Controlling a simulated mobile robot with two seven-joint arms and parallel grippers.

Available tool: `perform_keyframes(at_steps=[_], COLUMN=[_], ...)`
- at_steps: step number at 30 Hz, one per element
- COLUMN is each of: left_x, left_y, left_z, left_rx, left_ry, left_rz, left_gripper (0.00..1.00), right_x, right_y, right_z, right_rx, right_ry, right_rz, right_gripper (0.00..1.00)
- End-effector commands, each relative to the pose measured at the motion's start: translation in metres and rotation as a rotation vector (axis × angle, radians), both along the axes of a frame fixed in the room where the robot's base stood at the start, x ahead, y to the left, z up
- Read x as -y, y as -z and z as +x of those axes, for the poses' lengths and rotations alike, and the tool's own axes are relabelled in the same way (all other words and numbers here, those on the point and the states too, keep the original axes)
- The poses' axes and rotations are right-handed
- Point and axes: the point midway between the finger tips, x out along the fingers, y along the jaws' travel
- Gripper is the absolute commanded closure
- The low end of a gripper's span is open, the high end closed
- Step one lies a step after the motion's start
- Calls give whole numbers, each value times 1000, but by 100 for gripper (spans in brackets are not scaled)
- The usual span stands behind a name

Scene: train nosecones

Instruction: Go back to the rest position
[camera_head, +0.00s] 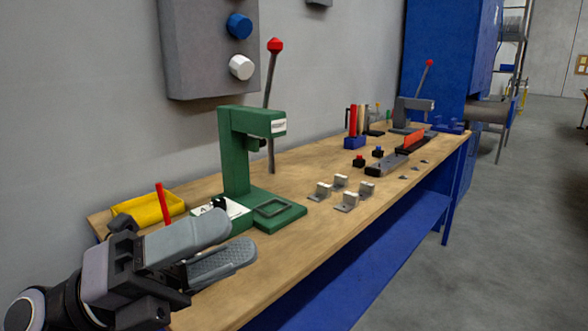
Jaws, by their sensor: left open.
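My left gripper (236,243) reaches in from the lower left, over the near end of the wooden workbench (283,253). Its two grey fingers are apart, and nothing shows between them. It is in front of the green press (234,155), and its upper finger hides part of the press base's near side. The press has a long lever with a red knob. Several small nosecone-like pieces (340,181), pale blocks on grey plates, stand on the bench right of the press. My right gripper is not in view.
A yellow bin (148,208) with a red handle sticking up stands behind my gripper. Farther along are a blue holder (354,142) with red tools, a dark rail (386,165) and a grey lever press (411,112). Open floor (510,220) lies to the right.

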Motion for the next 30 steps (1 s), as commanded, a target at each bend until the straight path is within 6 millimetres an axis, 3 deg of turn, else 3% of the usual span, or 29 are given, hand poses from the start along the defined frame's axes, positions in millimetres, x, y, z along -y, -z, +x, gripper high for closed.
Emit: perform_keyframes(at_steps=[4,8,11,17,20,24,27,30], left_x=[-28,-62,-90,-139,-157,-171,-174,-173], left_y=[-6,9,37,127,184,263,308,339], left_z=[25,52,70,84,74,38,3,-31], left_rx=[-232,-457,-648,-1066,-1290,-1614,-1820,-1988], left_ry=[-121,-259,-382,-656,-806,-1020,-1153,-1257], left_rz=[-299,-524,-674,-903,-976,-1031,-1031,-1010], left_gripper=[46,46,46,46,46,46,46,46], right_x=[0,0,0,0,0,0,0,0], right_y=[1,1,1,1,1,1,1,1], right_z=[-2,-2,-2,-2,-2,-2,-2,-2], right_rx=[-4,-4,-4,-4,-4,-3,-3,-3], right_ry=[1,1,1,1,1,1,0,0], right_rz=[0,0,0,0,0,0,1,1], right_gripper=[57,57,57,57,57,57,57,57])
